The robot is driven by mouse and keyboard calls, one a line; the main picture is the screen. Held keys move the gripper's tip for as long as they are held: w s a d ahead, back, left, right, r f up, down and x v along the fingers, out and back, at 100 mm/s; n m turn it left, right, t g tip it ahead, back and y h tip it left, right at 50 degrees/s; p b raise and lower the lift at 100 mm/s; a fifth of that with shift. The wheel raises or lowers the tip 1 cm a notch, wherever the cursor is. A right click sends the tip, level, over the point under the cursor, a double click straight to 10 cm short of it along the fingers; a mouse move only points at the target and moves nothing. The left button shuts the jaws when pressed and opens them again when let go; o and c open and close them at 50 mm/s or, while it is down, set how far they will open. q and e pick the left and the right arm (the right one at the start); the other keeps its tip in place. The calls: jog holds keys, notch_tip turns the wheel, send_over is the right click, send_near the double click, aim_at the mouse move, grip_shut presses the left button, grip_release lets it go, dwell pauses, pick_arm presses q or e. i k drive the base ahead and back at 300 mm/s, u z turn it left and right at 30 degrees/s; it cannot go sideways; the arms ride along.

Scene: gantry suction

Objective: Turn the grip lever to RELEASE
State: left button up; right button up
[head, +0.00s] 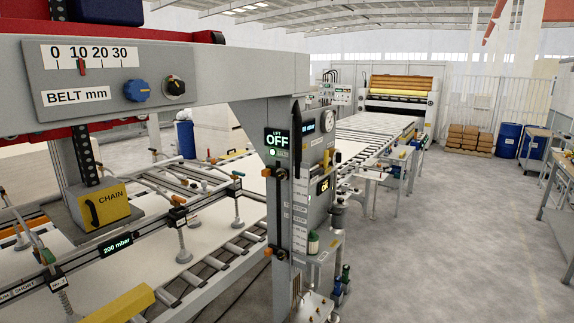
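I cannot read a GRIP or RELEASE label in the head view. A long black upright handle (296,125) stands on the grey post (280,210), right of a display reading LIFT OFF (278,141); I cannot tell whether it is the grip lever. Neither gripper is in view.
The grey beam (230,80) crosses the upper left. A yellow CHAIN box (104,205) hangs below it. A roller conveyor (375,140) runs back to a large press (400,90). Blue drums (508,140) stand at the right. The floor (440,250) at right front is clear.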

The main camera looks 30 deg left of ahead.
aim_at(315, 172)
jog(key=u, duration=0.5)
jog(key=i, duration=0.9)
jog(key=u, duration=0.45)
